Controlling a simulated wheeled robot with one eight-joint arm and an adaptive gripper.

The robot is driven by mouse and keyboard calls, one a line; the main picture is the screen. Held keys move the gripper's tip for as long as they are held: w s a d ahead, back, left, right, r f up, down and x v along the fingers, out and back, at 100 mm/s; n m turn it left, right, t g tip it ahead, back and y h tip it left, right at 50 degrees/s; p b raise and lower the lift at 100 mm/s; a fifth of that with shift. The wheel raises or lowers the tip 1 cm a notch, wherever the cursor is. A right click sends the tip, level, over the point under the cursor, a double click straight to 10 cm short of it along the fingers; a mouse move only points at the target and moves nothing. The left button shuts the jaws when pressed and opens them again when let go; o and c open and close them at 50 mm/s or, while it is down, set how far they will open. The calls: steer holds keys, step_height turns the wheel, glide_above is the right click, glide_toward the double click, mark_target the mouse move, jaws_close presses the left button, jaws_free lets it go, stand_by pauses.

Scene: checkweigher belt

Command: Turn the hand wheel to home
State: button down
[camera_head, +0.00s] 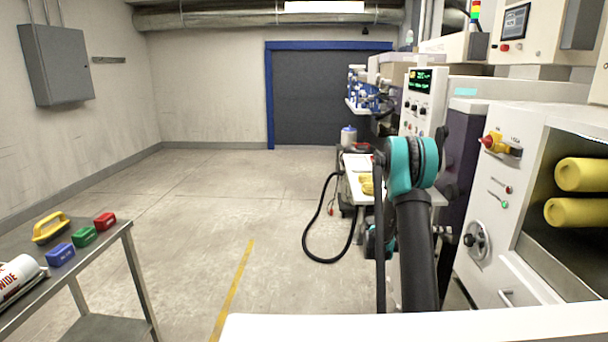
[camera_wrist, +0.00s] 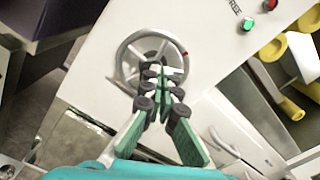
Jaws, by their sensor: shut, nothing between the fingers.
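The hand wheel (camera_head: 470,241) is a small round wheel low on the white machine front at the right of the head view. In the wrist view it shows as a silver rim (camera_wrist: 124,52) with spokes and a red mark at its right. My gripper (camera_wrist: 159,72) has green and grey fingers with the tips together, empty, pointing at the wheel.
A green button (camera_wrist: 247,24) and a red button (camera_wrist: 268,5) sit above right of the wheel. Yellow rollers (camera_head: 582,174) lie in the machine's opening. A red and yellow switch (camera_head: 497,144) is higher up. A bench (camera_head: 110,238) stands left; the floor between is clear.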

mark_target(473, 229)
steer(key=shift+s+d, duration=0.2)
steer(key=shift+d, duration=3.1)
steer(key=shift+f, duration=0.2)
steer(key=shift+w+f, duration=0.25)
steer(key=shift+w, duration=0.1)
steer(key=shift+w+r, duration=0.25)
steer(key=shift+r, duration=0.05)
steer(key=shift+w+a, duration=0.15)
steer(key=shift+a, duration=2.8)
